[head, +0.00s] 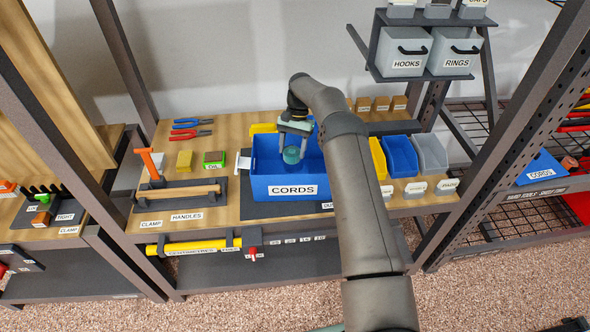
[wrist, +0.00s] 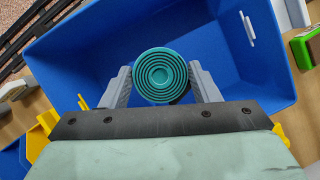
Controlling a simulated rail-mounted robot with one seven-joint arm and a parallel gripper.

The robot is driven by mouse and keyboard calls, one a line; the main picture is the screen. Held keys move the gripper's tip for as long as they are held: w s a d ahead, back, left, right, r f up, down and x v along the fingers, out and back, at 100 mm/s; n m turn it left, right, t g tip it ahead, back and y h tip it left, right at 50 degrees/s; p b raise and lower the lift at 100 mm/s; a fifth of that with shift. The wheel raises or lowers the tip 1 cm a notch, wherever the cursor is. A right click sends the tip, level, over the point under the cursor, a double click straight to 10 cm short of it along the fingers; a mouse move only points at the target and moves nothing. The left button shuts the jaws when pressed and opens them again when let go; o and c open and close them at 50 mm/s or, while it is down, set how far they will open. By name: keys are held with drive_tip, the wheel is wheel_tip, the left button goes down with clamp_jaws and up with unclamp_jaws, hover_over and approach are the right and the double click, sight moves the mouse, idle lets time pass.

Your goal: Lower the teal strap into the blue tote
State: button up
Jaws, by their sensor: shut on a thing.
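The blue tote (head: 292,172) labelled CORDS stands on the wooden bench in the head view. The teal strap (head: 292,155) is a rolled coil held within the tote's outline. In the wrist view the strap (wrist: 161,75) shows as concentric teal rings, and the tote's blue wall (wrist: 60,65) surrounds it. My gripper (head: 293,143) is shut on the strap, one finger on each side, as the wrist view of the gripper (wrist: 161,85) also shows. The tote's floor under the strap is partly hidden, and I cannot tell whether the strap touches it.
Yellow (head: 377,157), blue (head: 400,156) and grey (head: 430,153) bins stand right of the tote. An orange-handled tool (head: 150,163) stands upright at left. HOOKS (head: 403,63) and RINGS (head: 453,63) bins hang at upper right.

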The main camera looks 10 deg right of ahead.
drive_tip(key=shift+f+b, duration=1.8)
drive_tip(key=shift+f, duration=0.95)
drive_tip(key=shift+f+b, duration=1.9)
drive_tip(key=shift+f, duration=0.55)
drive_tip(key=o, duration=1.1)
wheel_tip(320, 180, up, 18)
drive_tip(key=p, duration=1.2)
drive_tip(key=shift+f, duration=0.1)
drive_tip(key=shift+r+p, duration=0.35)
drive_tip(key=shift+p, duration=0.15)
drive_tip(key=shift+w+d+r, duration=0.15)
drive_tip(key=shift+w+d, duration=0.05)
drive_tip(key=shift+w, duration=0.15)
wheel_tip(320, 180, up, 9)
hover_over(293, 168)
drive_tip(key=s, duration=0.4)
drive_tip(key=shift+w+a+r+p, duration=0.1)
drive_tip(key=shift+a+r+p, duration=0.05)
drive_tip(key=shift+a+p, duration=0.15)
